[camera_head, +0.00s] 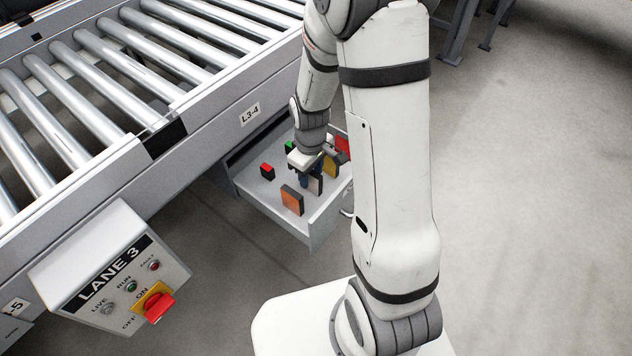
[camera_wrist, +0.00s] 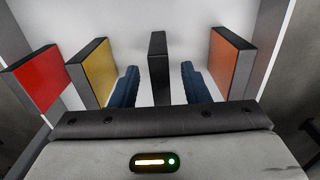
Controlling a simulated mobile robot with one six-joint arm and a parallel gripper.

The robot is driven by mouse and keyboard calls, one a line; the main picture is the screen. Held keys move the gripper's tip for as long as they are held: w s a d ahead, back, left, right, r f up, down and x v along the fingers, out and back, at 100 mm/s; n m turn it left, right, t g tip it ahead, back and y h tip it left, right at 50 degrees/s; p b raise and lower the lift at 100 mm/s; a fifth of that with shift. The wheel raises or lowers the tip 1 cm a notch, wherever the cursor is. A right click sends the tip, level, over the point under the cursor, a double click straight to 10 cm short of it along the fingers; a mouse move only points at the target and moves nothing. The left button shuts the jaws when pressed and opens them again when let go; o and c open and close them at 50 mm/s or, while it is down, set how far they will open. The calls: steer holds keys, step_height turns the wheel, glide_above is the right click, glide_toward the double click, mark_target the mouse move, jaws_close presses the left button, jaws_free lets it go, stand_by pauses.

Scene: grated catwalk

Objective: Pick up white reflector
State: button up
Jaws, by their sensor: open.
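A dark, thin upright block (camera_wrist: 157,66) stands between my gripper's two blue fingers in the wrist view, seen nearly edge-on. In the head view, a pale face shows on a dark-edged block (camera_head: 318,185) below the gripper, which looks like the white reflector. My gripper (camera_wrist: 160,72) is open, one finger on each side of the block, with visible gaps to both. In the head view my gripper (camera_head: 311,175) reaches down into the drawer and partly hides the block.
The open drawer (camera_head: 317,235) also holds an orange reflector (camera_wrist: 229,62), a yellow one (camera_wrist: 97,75) and a red one (camera_wrist: 40,82), all upright. A small red-and-black block (camera_head: 267,171) sits at left. The roller conveyor (camera_head: 150,140) borders the drawer.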

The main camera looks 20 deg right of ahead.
step_height(320, 180, down, 2)
steer(key=shift+r, duration=0.1)
jaws_close()
stand_by(0.4)
